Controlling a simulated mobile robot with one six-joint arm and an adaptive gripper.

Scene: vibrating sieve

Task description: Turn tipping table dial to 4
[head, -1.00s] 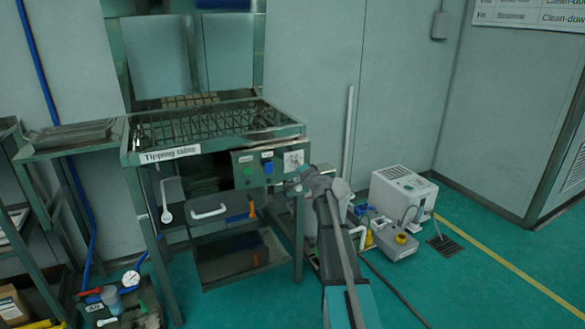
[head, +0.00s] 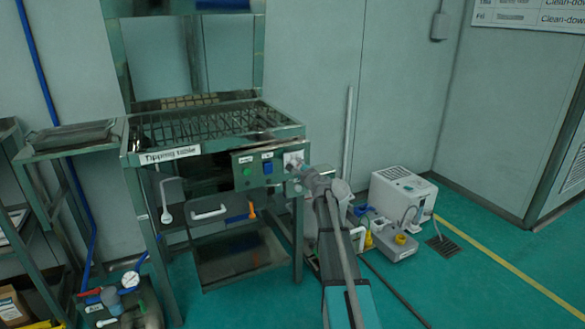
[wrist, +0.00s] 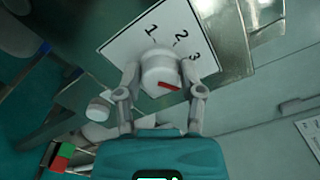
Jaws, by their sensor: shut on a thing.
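The tipping table (head: 215,130) stands left of centre in the head view, with a control panel on its front right. The dial (wrist: 160,66) is a pale round knob with a red mark on a white plate (wrist: 120,48); the numbers 1, 2 and 3 show around it. The red mark points right and slightly down, below the 3. No 4 is visible; my right finger covers part of the plate there. My gripper (wrist: 161,80) is shut on the dial, one finger on each side. In the head view, my gripper (head: 301,169) is at the plate's lower right.
A green button (head: 247,171) and a blue switch (head: 267,167) sit left of the dial plate. A white machine (head: 400,192) stands on the floor at right. Open floor lies at front right.

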